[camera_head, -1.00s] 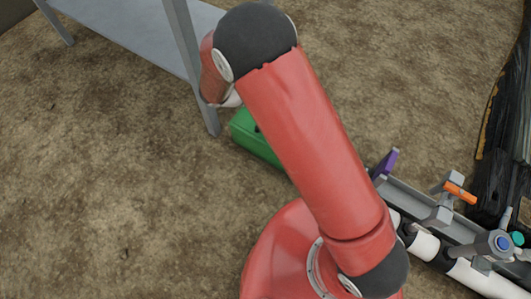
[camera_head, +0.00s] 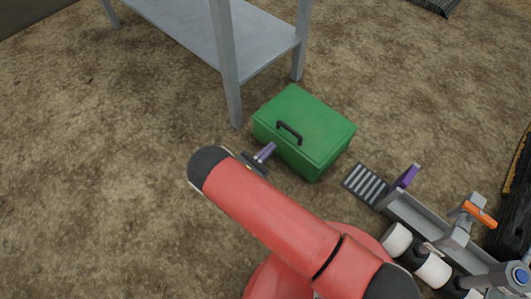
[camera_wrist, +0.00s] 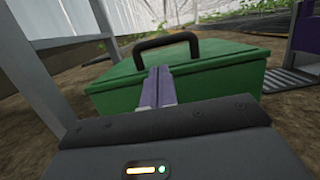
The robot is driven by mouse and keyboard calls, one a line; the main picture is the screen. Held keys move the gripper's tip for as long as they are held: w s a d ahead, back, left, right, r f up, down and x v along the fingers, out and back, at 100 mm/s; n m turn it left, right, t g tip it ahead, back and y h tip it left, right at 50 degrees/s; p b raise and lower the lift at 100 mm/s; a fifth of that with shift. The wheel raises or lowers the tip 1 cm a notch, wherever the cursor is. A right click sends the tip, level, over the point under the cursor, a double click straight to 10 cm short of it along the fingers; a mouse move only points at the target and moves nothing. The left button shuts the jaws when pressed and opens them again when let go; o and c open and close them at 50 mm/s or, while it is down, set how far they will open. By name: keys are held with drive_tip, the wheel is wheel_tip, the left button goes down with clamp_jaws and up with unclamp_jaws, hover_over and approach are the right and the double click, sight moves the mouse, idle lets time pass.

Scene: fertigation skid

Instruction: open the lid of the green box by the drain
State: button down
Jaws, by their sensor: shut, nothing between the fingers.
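The green box (camera_head: 317,127) stands on the dirt floor beside a drain grate (camera_head: 366,184). Its lid is down, with a dark handle (camera_head: 289,132) on it. My gripper (camera_head: 270,146) is at the near left side of the box, its purple-grey fingers pointing at the box. In the wrist view the closed fingers (camera_wrist: 157,84) sit together in front of the green box (camera_wrist: 215,73), just below and left of the middle of the black handle (camera_wrist: 167,42). Nothing is between them. I cannot tell whether the fingertips touch the box.
A grey metal table (camera_head: 228,60) stands behind and left of the box, one leg close to it. A grey channel (camera_head: 430,219) with a purple part (camera_head: 407,175), an orange-handled valve (camera_head: 479,214) and white pipes lies at the right. The floor at left is clear.

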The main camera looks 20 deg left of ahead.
drive_tip(key=x, duration=0.6)
drive_tip(key=shift+r, duration=0.1)
